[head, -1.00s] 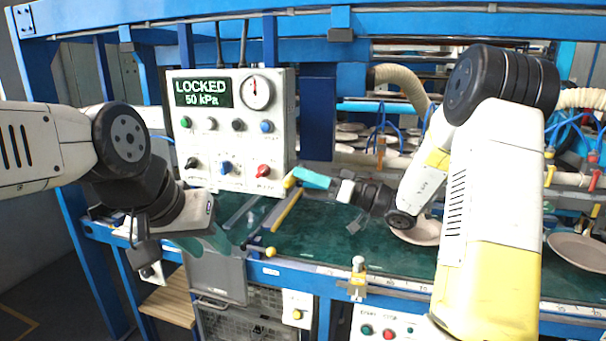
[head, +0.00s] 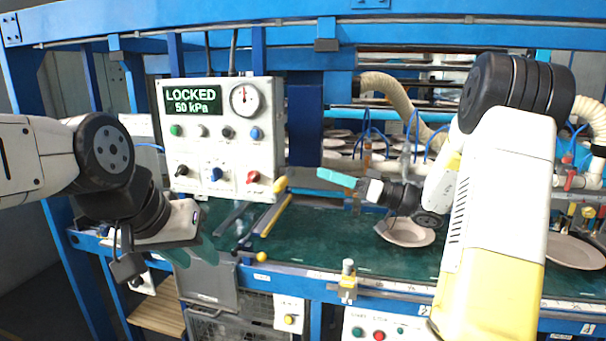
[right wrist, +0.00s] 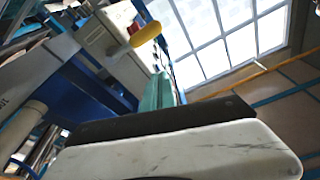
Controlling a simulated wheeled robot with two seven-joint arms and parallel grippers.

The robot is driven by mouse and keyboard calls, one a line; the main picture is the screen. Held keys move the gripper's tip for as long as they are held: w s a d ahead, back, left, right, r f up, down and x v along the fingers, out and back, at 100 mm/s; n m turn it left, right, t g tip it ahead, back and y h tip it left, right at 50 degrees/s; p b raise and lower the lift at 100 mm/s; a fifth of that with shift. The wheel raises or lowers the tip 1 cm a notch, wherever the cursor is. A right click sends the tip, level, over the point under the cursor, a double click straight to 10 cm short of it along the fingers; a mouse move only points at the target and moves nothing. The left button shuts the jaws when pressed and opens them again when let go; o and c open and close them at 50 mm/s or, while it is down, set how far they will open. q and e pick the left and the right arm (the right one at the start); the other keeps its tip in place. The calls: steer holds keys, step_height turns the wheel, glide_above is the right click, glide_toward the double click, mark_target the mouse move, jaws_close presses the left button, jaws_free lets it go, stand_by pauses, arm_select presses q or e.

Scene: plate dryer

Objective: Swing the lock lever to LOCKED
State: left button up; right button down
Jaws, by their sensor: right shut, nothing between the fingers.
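The control panel (head: 226,150) has a display (head: 193,101) that reads LOCKED and 50 kPa. A yellow lever handle (head: 281,184) sticks out at the panel's lower right edge. It also shows as a yellow grip (right wrist: 146,33) in the right wrist view. I take it to be the lock lever. My right gripper (head: 324,174) is shut and empty, to the right of the handle with a clear gap between them. Its teal fingers also show in the right wrist view (right wrist: 158,90). My left gripper (head: 190,254) hangs low at the left, its teal fingers apart and empty.
A green conveyor bed (head: 330,240) runs behind a blue front rail. Plates (head: 405,234) lie on it at the right. A yellow-knobbed rod (head: 262,257) stands near the front left. Hoses (head: 385,85) hang behind. Space between panel and right gripper is free.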

steer(key=shift+v, duration=1.45)
steer(key=shift+w, duration=0.15)
